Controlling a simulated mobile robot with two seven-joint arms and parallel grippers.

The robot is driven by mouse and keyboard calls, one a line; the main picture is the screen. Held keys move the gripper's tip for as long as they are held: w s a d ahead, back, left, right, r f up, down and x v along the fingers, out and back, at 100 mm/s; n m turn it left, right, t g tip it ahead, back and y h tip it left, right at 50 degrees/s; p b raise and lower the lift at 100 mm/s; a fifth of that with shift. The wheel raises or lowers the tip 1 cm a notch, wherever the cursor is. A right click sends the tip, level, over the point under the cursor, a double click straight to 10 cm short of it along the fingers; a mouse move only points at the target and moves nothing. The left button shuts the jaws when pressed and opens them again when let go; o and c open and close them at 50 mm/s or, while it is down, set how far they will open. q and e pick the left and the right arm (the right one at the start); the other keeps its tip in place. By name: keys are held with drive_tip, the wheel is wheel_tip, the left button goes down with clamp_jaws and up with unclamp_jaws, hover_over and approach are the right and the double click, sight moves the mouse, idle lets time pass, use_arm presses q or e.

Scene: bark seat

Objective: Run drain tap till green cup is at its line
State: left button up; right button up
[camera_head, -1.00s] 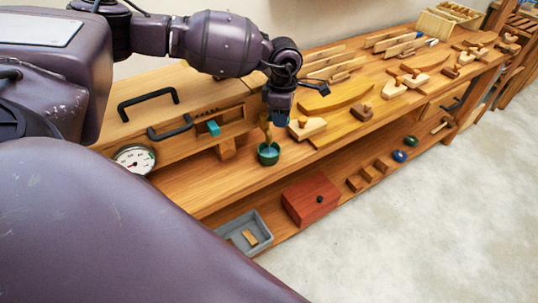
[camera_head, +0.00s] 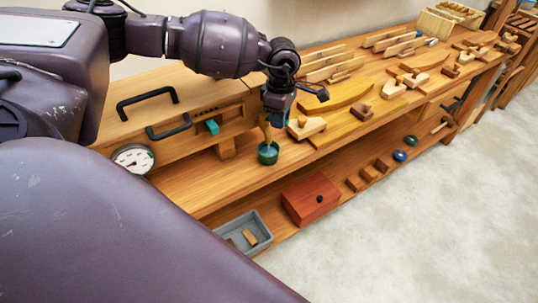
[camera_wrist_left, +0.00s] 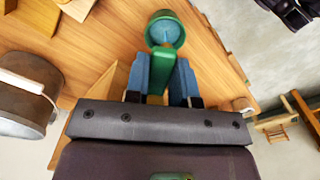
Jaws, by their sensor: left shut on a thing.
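The green cup (camera_head: 268,153) stands upright on the bench below my left gripper, with blue liquid inside. The left wrist view shows the cup (camera_wrist_left: 166,30) from above, its inside bluish; I cannot read a line in it. My left gripper (camera_head: 277,112) points down just above the cup. In the left wrist view its blue finger pads (camera_wrist_left: 160,82) are shut on a green handle (camera_wrist_left: 158,72), which runs toward the cup. I cannot tell whether the handle belongs to the drain tap. A brownish piece (camera_head: 264,125) shows beside the gripper, above the cup. My right gripper is out of view.
A round white gauge (camera_head: 133,160) and black handles (camera_head: 169,127) are at the left. Wooden pieces (camera_head: 347,95) lie along the bench at right. The lower shelf holds a red box (camera_head: 310,199) and a grey tray (camera_head: 261,225). Floor at lower right is clear.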

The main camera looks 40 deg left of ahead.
use_arm(q)
drive_tip(key=s+m, duration=0.1)
drive_tip(key=m, duration=0.1)
drive_tip(key=s+m, duration=0.1)
drive_tip(key=m, duration=0.1)
drive_tip(key=m+b, duration=0.1)
drive_tip(key=m, duration=0.2)
drive_tip(key=shift+s+a, duration=0.25)
drive_tip(key=shift+s, duration=0.15)
drive_tip(key=shift+o, duration=0.2)
drive_tip(key=shift+m, duration=0.3)
